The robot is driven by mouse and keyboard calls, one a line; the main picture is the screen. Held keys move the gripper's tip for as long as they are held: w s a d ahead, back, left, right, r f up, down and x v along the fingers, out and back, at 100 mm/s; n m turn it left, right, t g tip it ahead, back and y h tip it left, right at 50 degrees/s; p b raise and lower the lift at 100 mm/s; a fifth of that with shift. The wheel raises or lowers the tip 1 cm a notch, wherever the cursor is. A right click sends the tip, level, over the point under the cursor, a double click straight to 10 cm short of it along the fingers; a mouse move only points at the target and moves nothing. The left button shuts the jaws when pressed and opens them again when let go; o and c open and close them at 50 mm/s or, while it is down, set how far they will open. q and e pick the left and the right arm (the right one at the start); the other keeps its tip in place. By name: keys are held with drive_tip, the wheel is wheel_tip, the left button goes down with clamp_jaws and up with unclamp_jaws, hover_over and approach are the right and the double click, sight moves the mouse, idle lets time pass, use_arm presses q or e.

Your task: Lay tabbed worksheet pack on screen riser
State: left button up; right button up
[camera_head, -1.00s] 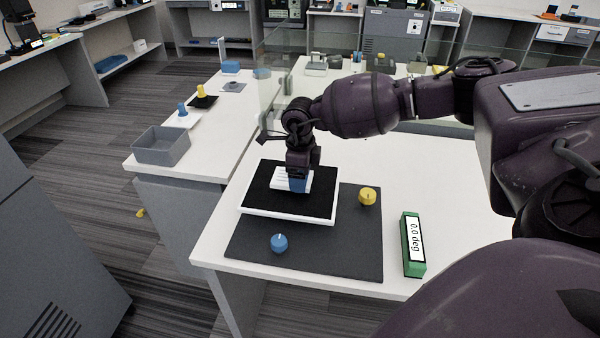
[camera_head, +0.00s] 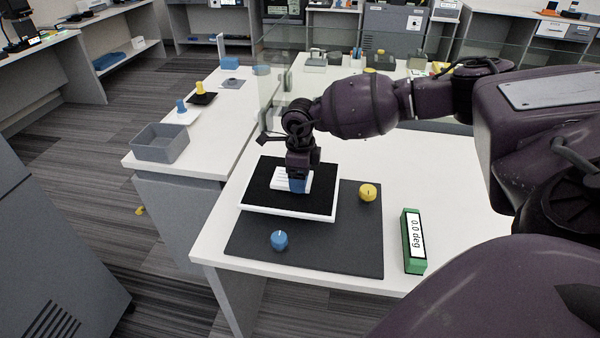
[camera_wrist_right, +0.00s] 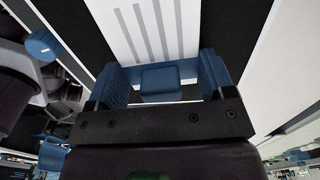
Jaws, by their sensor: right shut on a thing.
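The worksheet pack (camera_head: 284,176) is a white sheet with grey printed lines, over the black top of the screen riser (camera_head: 257,185). The riser is a low white-edged platform. In the wrist view the pack (camera_wrist_right: 150,25) lies ahead of the jaws, its blue tab (camera_wrist_right: 168,80) between the blue finger pads. My right gripper (camera_head: 298,186) points down and is shut on the pack's tab. It hides part of the pack. I cannot tell whether the pack touches the riser's top. My left gripper is not in view.
The riser stands on a dark mat (camera_head: 330,255) with a blue knob (camera_head: 279,240) and a yellow knob (camera_head: 368,192). A green level (camera_head: 413,241) reading 0.0 deg lies right of the mat. A grey bin (camera_head: 160,143) sits on the left bench.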

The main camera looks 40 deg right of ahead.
drive_tip(key=o, duration=0.9)
wheel_tip(320, 180, up, 9)
drive_tip(key=shift+r+p, duration=0.15)
drive_tip(key=shift+p, duration=0.55)
drive_tip(key=shift+r, duration=0.8)
